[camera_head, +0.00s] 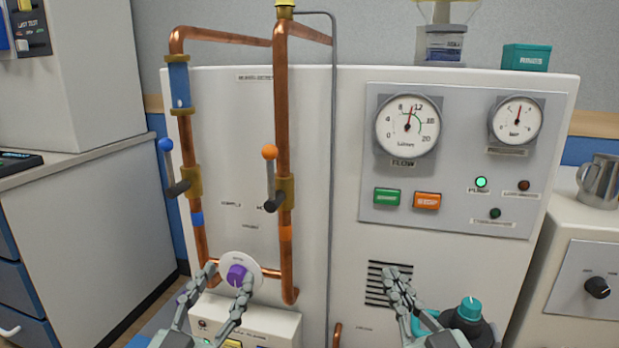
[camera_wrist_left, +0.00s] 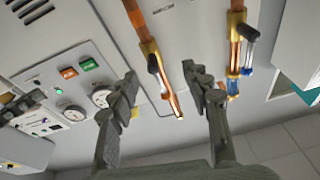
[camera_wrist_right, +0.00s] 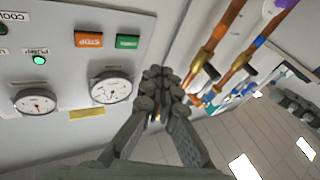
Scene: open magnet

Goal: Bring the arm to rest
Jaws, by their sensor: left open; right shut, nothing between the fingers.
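My left gripper (camera_head: 228,278) is in front of the lower part of the copper pipes, its two fingers spread. A purple knob (camera_head: 237,274) on a white round plate shows between its fingers; I cannot tell whether they touch it. In the left wrist view the left gripper (camera_wrist_left: 160,76) is open and empty. My right gripper (camera_head: 396,274) is in front of the dark vent slots (camera_head: 376,284). In the right wrist view the right gripper (camera_wrist_right: 157,76) has its fingertips together with nothing between them.
Copper pipes (camera_head: 282,110) carry valves with a blue-ball lever (camera_head: 166,145) and an orange-ball lever (camera_head: 269,152). A panel holds a flow gauge (camera_head: 408,125), a green button (camera_head: 387,197) and an orange button (camera_head: 427,201). A teal-capped dark container (camera_head: 470,310) stands close right of my right gripper.

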